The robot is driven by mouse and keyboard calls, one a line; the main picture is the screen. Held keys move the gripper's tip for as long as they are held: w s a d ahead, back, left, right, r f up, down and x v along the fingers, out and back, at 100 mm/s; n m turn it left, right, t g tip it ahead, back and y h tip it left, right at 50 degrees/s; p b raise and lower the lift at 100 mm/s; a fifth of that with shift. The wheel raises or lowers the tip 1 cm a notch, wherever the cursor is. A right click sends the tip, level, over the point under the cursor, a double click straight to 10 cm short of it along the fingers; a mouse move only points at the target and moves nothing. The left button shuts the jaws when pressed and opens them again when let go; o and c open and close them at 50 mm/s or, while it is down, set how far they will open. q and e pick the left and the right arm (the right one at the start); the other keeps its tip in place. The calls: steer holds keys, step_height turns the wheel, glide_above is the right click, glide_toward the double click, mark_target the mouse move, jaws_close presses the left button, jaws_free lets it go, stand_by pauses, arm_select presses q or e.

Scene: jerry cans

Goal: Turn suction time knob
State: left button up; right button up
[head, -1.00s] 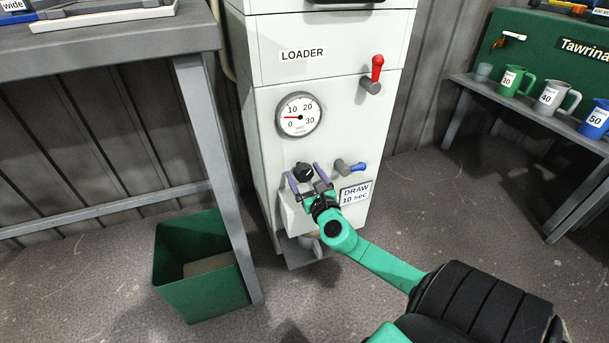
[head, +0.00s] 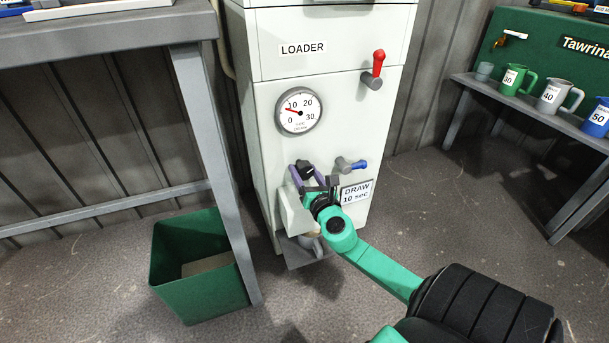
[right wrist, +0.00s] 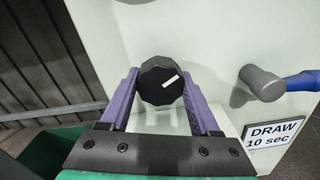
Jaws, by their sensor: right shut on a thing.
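The black suction time knob (right wrist: 161,81) is on the front of the white loader cabinet (head: 345,110), with a white mark pointing to the upper right in the right wrist view. In the head view the knob (head: 305,166) shows just above my right gripper (head: 309,173). My right gripper, with purple fingers (right wrist: 158,88), is shut on the knob, one finger on each side. The round dial (head: 299,111) above has a red needle near 10. A sign (head: 356,191) reading "DRAW 10 sec" is to the right of the gripper. My left gripper is not in view.
A blue-tipped lever (head: 358,165) sticks out just right of the knob, and a red lever (head: 377,65) is higher up. A green bin (head: 200,270) and a grey table (head: 120,45) stand left. A bench with jugs (head: 548,96) stands right.

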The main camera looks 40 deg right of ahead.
steer(key=shift+f+m+b, duration=0.15)
steer(key=shift+m+b, duration=0.15)
steer(key=shift+m, duration=0.6)
steer(key=shift+m+b, duration=0.3)
steer(key=shift+m, duration=1.1)
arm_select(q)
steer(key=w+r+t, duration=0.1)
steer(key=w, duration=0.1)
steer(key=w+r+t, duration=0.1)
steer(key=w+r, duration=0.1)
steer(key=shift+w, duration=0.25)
arm_select(e)
steer(key=shift+m, duration=0.6)
steer(key=o, duration=1.4)
steer(key=shift+c, duration=0.2)
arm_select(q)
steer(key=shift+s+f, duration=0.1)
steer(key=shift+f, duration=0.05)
